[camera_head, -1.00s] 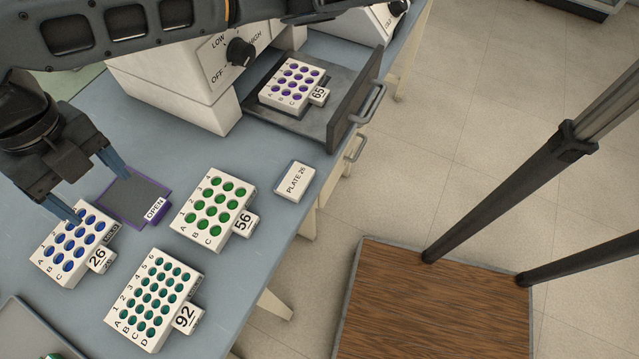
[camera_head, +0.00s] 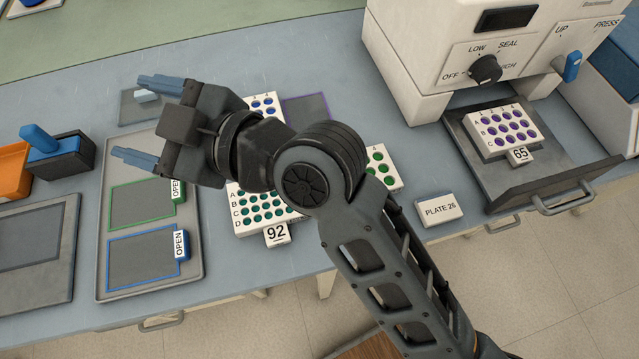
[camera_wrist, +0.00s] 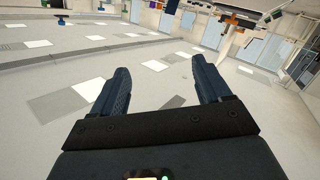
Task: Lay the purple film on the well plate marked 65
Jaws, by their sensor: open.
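The well plate marked 65 (camera_head: 503,132) has purple wells and sits in the open grey drawer (camera_head: 520,178) under the white sealer, its label facing front. The purple film (camera_head: 307,108) is a dark sheet with a purple border. My gripper (camera_head: 140,120) is open and empty, well to the left of the film and far from plate 65. In the wrist view its two blue fingers (camera_wrist: 163,82) are spread, with only the room beyond them.
A tray (camera_head: 104,255) holds a green-edged film (camera_head: 140,203) and a blue-edged film (camera_head: 148,258). Plate 92 (camera_head: 262,207), a blue-well plate (camera_head: 263,103) and a green-well plate (camera_head: 379,165) stand partly behind my arm. A "PLATE 26" card (camera_head: 440,209) lies near the drawer.

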